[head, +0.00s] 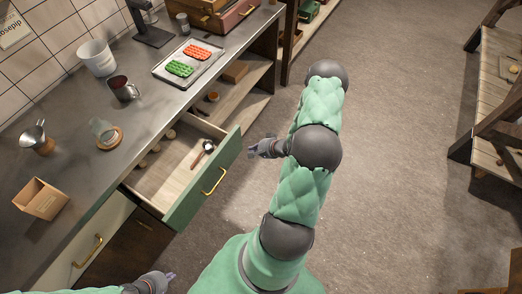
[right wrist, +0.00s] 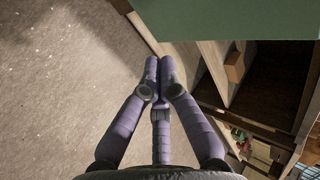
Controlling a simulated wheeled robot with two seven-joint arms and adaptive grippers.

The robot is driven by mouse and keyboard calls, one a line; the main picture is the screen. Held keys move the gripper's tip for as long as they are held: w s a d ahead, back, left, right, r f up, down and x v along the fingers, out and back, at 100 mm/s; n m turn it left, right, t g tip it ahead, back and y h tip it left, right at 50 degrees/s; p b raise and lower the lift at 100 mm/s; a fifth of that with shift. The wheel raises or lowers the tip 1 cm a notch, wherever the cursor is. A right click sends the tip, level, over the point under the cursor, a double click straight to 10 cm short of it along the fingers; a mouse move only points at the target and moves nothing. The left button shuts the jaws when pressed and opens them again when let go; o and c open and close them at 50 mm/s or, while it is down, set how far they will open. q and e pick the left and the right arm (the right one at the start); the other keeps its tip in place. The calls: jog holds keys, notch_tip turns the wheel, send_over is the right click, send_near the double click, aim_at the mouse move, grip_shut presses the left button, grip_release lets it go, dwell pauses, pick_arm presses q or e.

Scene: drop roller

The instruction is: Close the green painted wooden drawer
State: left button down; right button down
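The green painted wooden drawer (head: 205,188) is pulled out from under the grey counter, with its brass handle (head: 214,181) on the front. A dark utensil with a wooden handle (head: 198,158) and small round pale items lie inside. My right gripper (head: 251,151) is just off the right end of the drawer front; a narrow gap seems to show. In the right wrist view its purple fingers (right wrist: 160,65) are together and empty, with the green drawer front (right wrist: 230,20) above. My left gripper (head: 171,277) is low at the bottom edge; its finger state is unclear.
The counter (head: 75,160) holds a mug (head: 123,89), a white pot (head: 97,57), a tray (head: 165,69) with red and green items, and a small cardboard box (head: 41,199). Open shelves (head: 232,103) are beyond the drawer.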

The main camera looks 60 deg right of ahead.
aim_at(201, 121)
jog(key=shift+w+a+f+b, duration=0.15)
jog(key=shift+w+b, duration=0.2)
jog(key=shift+w, duration=1.8)
jog(key=w, duration=0.8)
jog(key=w+a, duration=0.1)
jog(key=w, duration=0.7)
jog(key=w+a, duration=0.1)
jog(key=w, duration=0.7)
jog(key=shift+w, duration=0.25)
jog(key=shift+r, duration=0.2)
